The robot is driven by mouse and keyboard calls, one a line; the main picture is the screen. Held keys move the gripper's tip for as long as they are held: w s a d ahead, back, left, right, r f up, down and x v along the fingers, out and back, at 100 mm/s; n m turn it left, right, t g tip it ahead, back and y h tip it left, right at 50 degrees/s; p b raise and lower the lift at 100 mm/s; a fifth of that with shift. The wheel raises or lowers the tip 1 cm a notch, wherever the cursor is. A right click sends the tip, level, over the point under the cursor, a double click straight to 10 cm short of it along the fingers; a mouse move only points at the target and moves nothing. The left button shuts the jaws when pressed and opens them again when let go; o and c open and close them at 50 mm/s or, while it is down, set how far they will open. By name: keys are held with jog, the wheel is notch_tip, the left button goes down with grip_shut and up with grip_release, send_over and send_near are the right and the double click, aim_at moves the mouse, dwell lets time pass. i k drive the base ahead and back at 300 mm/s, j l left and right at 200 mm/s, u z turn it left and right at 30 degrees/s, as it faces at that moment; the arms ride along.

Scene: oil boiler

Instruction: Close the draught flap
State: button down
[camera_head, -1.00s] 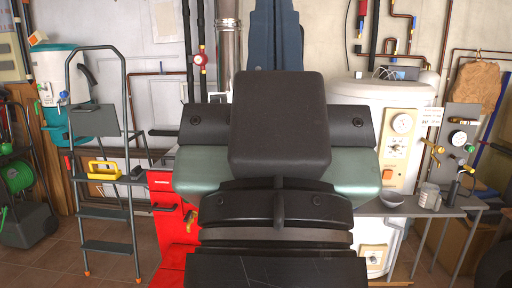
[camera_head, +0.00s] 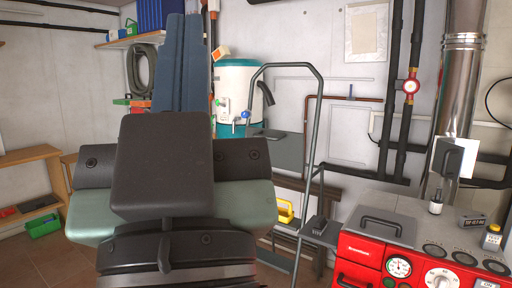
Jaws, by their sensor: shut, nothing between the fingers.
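The flue pipe (camera_head: 463,70) is a shiny metal tube rising at the right behind the red boiler. A dark grey flap (camera_head: 453,158) with a pale square plate (camera_head: 438,160) sits in front of its lower part; this looks like the draught flap. The flap stands at an angle to the plate and appears open. My own arm fills the left middle of the view, well left of the flap. My gripper cannot be made out; it is hidden behind the arm or out of view.
The red boiler (camera_head: 362,252) has gauges and dials on its front and small items on top. A grey stepladder (camera_head: 310,160) stands left of it. A teal tank (camera_head: 240,90) hangs on the wall behind. A wooden shelf (camera_head: 28,155) is at far left.

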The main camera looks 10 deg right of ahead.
aim_at(448, 159)
jog(key=i+j+u, duration=0.1)
jog(key=i+u, duration=0.4)
jog(key=i, duration=1.3)
jog(key=i+l+z, duration=0.1)
jog(key=z, duration=0.3)
jog(key=i+z, duration=0.6)
jog(key=z, duration=0.25)
jog(key=i+j+z, duration=0.15)
jog(key=z, duration=0.25)
jog(key=i+l+z, duration=0.2)
jog(key=z, duration=0.2)
jog(key=i+z, duration=0.85)
jog(key=i+j+z, duration=0.1)
jog(key=z, duration=0.3)
jog(key=i+j+z, duration=0.15)
jog(key=i, duration=0.2)
